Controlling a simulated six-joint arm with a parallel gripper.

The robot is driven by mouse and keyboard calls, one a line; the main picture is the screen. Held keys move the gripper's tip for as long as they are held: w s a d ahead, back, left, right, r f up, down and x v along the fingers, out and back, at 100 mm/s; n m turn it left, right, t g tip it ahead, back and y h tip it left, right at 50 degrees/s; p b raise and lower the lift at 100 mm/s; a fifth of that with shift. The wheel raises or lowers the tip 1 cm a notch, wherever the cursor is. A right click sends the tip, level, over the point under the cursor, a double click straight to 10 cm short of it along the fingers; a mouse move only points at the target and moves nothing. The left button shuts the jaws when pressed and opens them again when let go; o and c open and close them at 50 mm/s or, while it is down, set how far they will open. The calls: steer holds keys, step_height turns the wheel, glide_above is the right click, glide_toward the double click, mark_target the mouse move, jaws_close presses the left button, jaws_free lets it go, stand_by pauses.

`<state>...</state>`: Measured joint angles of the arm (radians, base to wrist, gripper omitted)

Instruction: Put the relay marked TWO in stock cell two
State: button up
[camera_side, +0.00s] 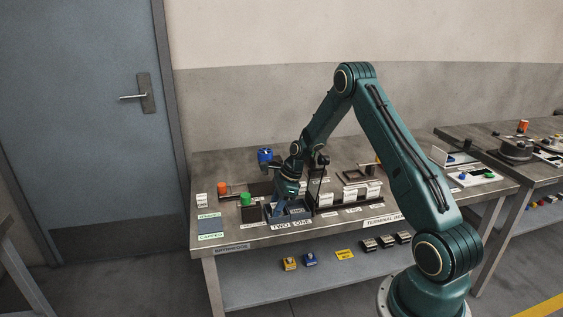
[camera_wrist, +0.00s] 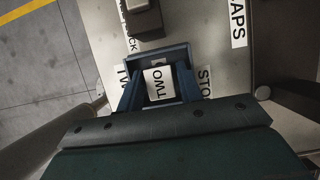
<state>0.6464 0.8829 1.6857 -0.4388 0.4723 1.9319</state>
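The relay marked TWO (camera_wrist: 158,86) shows its white top between the two blue fingers of my gripper (camera_wrist: 160,92) in the wrist view. The fingers appear to press on both of its sides. A dark blue walled cell (camera_wrist: 157,56) surrounds it, and I cannot tell whether the relay rests on its floor. In the side view my gripper (camera_side: 283,205) points down at the blue stock cells (camera_side: 272,215) at the bench's front. Plates reading TWO (camera_side: 280,226) and ONE (camera_side: 302,223) lie before them. The relay is hidden there.
A green-topped button (camera_side: 246,199) and an orange one (camera_side: 223,188) stand left of the cells. A dark rack with white-topped blocks (camera_side: 350,195) stands close on the right. A blue object (camera_side: 265,155) is at the back. The lower shelf (camera_side: 265,287) holds several small blocks.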

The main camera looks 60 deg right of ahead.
steer(key=shift+r, duration=0.1)
steer(key=v, duration=1.2)
steer(key=shift+r, duration=0.1)
stand_by(0.5)
steer(key=s+a+r+n+h, duration=0.1)
steer(key=s+a+r+n, duration=0.3)
steer(key=a+r+n, duration=0.4)
steer(key=s+a+r+n+h, duration=0.1)
steer(key=s+a+r+n, duration=0.4)
steer(key=a+r, duration=0.4)
steer(key=s+a+n+t, duration=0.1)
steer(key=s+a+n, duration=0.3)
steer(key=s+n, duration=0.3)
steer(key=s+a+r+n+t+h, duration=0.1)
steer(key=s+a+n, duration=0.3)
steer(key=s+n, duration=0.3)
steer(key=shift+s+a+r, duration=0.25)
steer(key=shift+s+r, duration=0.05)
steer(key=shift+s, duration=0.85)
